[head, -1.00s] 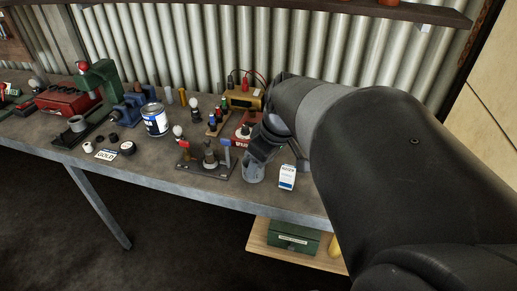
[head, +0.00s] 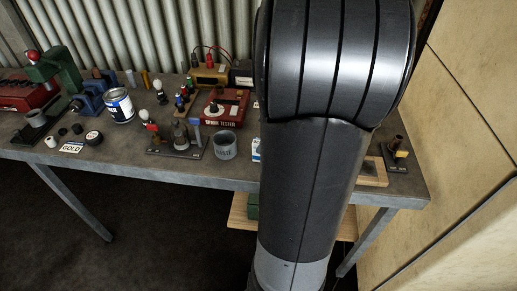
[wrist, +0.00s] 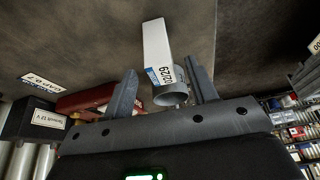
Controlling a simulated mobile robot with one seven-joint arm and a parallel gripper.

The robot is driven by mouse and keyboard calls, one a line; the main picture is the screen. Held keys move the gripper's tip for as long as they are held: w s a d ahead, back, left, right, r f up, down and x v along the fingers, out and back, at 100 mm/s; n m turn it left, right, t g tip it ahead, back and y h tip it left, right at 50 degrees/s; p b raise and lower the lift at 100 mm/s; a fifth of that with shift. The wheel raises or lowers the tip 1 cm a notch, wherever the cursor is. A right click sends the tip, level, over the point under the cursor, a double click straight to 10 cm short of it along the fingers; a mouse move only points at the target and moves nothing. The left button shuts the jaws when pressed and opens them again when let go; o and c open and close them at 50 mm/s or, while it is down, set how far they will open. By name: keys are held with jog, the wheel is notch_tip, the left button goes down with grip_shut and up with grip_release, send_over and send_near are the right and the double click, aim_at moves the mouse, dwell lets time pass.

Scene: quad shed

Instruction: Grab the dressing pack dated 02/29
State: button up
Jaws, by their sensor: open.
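The dressing pack (wrist: 156,45) is a small white box with a blue patch, and its label reads 02/29 in the wrist view. It stands on the bench, and a sliver of what looks like the same pack (head: 256,149) shows beside my arm in the head view. My gripper (wrist: 160,69) is open in the wrist view, with its two dark fingers pointing towards the pack. The pack's labelled end shows between the fingers, and no finger is seen touching it. My arm hides the gripper in the head view.
A grey waste cup (head: 223,146) stands close to the pack and also shows between my fingers in the wrist view (wrist: 172,93). A red spark tester (head: 222,109) is behind it. A stand with small tools (head: 180,143) is to the left.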

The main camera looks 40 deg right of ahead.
jog(key=shift+x, duration=2.65)
jog(key=c, duration=1)
